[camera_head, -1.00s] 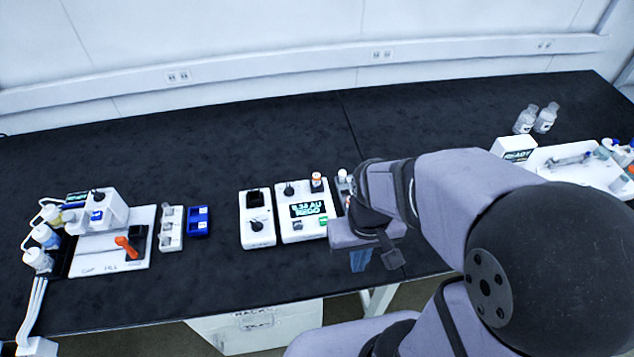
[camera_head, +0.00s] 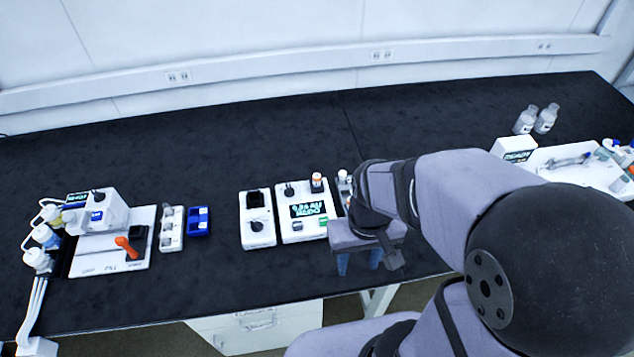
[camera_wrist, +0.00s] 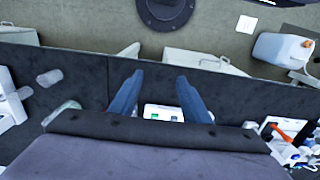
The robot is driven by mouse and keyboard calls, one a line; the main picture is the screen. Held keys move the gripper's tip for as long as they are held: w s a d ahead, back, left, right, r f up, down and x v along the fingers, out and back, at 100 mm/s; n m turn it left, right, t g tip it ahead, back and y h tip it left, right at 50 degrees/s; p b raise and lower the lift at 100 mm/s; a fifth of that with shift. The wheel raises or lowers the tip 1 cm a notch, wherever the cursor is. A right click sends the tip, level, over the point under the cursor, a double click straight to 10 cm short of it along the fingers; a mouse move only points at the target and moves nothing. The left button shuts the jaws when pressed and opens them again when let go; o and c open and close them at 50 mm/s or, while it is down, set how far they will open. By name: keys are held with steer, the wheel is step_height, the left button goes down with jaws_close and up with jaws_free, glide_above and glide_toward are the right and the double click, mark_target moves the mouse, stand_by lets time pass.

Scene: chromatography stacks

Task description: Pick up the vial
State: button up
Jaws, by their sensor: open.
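In the head view, a small vial with an orange cap (camera_head: 316,182) stands at the back right of a white instrument with a display (camera_head: 305,213). A pale-topped vial-like item (camera_head: 343,181) stands just right of it, partly behind my wrist. I cannot tell which one is the vial meant. My gripper (camera_head: 359,262) is at the bench's front side, right of the instrument, fingers pointing down. In the wrist view, my gripper (camera_wrist: 160,76) has its two blue fingers apart with nothing held. Part of the white instrument (camera_wrist: 163,112) shows between the fingers.
A white station with an orange handle (camera_head: 127,246) and capped bottles stands at left, beside a white rack (camera_head: 171,229) and a blue holder (camera_head: 198,221). Two clear bottles (camera_head: 535,119) and a white tray (camera_head: 590,174) are at right. The back of the bench is clear.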

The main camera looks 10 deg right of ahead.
steer(key=shift+f, duration=0.1)
step_height(320, 180, down, 11)
steer(key=s+g+b, duration=0.2)
steer(key=b, duration=0.5)
steer(key=shift+n+t+h, duration=0.3)
steer(key=shift+n+t, duration=0.3)
steer(key=shift+t, duration=0.1)
steer(key=w+f+b, duration=0.1)
steer(key=w+f, duration=0.2)
steer(key=w, duration=0.3)
steer(key=w+a+f+b, duration=0.1)
steer(key=w+f+b, duration=0.1)
steer(key=w, duration=0.5)
steer(key=w+a+f+b, duration=0.1)
steer(key=w+f, duration=0.3)
steer(key=w, duration=0.3)
steer(key=shift+a+f, duration=0.1)
steer(key=shift+f, duration=0.3)
steer(key=shift+t, duration=0.5)
steer(key=w, duration=0.4)
steer(key=shift+w+r, duration=0.2)
steer(key=shift+r, duration=0.15)
steer(key=w+r+m+t, duration=0.3)
steer(key=w+r, duration=0.5)
steer(key=w, duration=0.5)
steer(key=shift+w+a+t, duration=0.2)
steer(key=shift+w+t, duration=0.05)
steer(key=shift+t, duration=0.35)
